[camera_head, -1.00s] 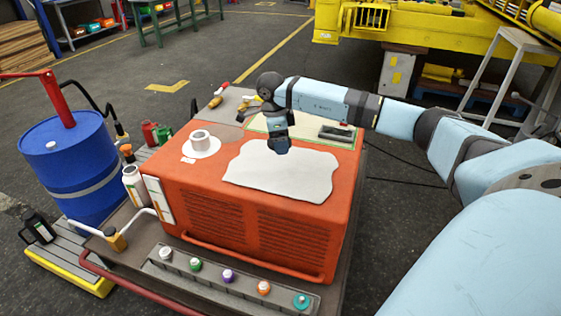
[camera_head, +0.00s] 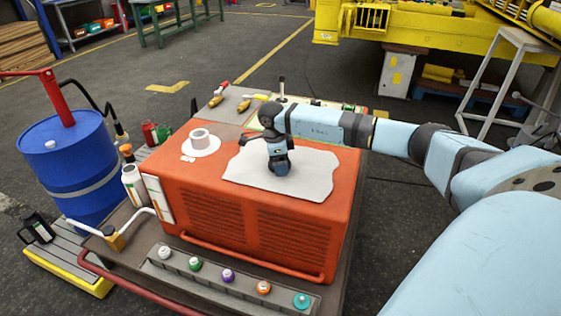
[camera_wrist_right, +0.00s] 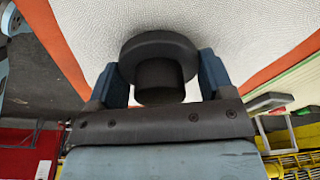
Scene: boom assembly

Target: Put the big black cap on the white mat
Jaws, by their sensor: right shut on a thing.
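The white mat (camera_head: 312,182) lies on top of the orange cabinet (camera_head: 200,180). It also fills much of the right wrist view (camera_wrist_right: 235,22). My right gripper (camera_head: 279,168) is over the middle of the mat, with the arm coming in from the right. In the right wrist view the gripper (camera_wrist_right: 162,80) is shut on the big black cap (camera_wrist_right: 158,55), which sits between the two blue-grey fingers against the mat. I cannot tell whether the cap touches the mat. My left gripper is not in view.
A white roll on a round plate (camera_head: 200,143) stands left of the mat. Tools with yellow-brown handles (camera_head: 216,101) lie at the back. A tray with several coloured caps (camera_head: 228,276) is along the front. A blue drum (camera_head: 70,165) stands at left.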

